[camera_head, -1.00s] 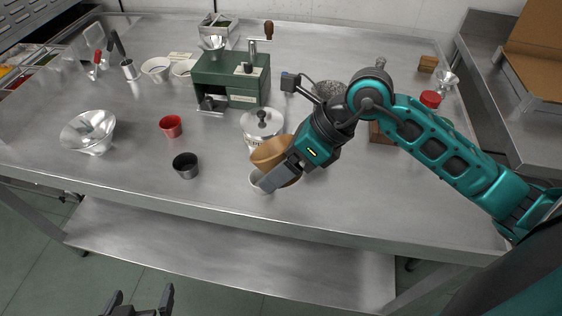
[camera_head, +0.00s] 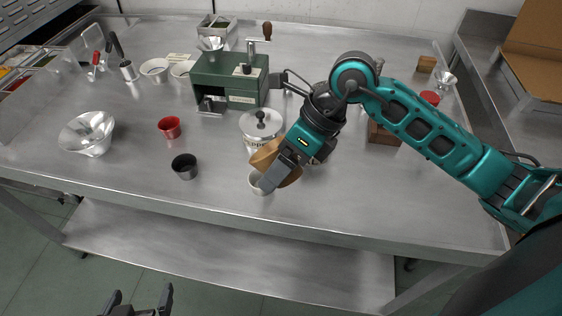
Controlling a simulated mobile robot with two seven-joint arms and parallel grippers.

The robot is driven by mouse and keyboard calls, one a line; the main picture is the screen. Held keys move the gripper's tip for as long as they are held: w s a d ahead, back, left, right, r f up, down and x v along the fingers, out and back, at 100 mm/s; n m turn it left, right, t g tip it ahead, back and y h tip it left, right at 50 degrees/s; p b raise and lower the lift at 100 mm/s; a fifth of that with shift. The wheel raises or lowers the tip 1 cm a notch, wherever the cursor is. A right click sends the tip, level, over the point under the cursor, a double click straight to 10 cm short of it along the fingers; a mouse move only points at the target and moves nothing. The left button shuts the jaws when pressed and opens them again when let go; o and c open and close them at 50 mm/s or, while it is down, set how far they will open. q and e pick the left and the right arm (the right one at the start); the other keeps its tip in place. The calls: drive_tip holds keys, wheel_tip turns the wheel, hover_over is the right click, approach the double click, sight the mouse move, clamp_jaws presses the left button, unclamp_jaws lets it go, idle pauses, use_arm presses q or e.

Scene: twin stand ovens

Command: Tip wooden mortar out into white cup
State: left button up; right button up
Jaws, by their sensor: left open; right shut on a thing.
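The wooden mortar (camera_head: 265,156) is tan and held in my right gripper (camera_head: 277,172), which is shut on it. I cannot see inside the cup or the mortar. My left gripper (camera_head: 140,298) is open and empty, low at the bottom of the view, in front of the table.
A lidded steel canister (camera_head: 262,128) stands right behind the mortar. A dark cup (camera_head: 185,166) and a red cup (camera_head: 170,127) stand to the left, with a steel funnel-like bowl (camera_head: 88,133) beyond. A green machine (camera_head: 228,80) is behind. The front right tabletop is clear.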

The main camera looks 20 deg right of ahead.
idle(0.3)
drive_tip(key=shift+w+r+g, duration=0.1)
drive_tip(key=shift+g, duration=0.2)
drive_tip(key=shift+g+h, duration=0.4)
drive_tip(key=shift+w+a+m+g, duration=0.1)
drive_tip(key=shift+m+g, duration=0.2)
drive_tip(key=shift+g+h, duration=0.4)
drive_tip(key=shift+g, duration=0.1)
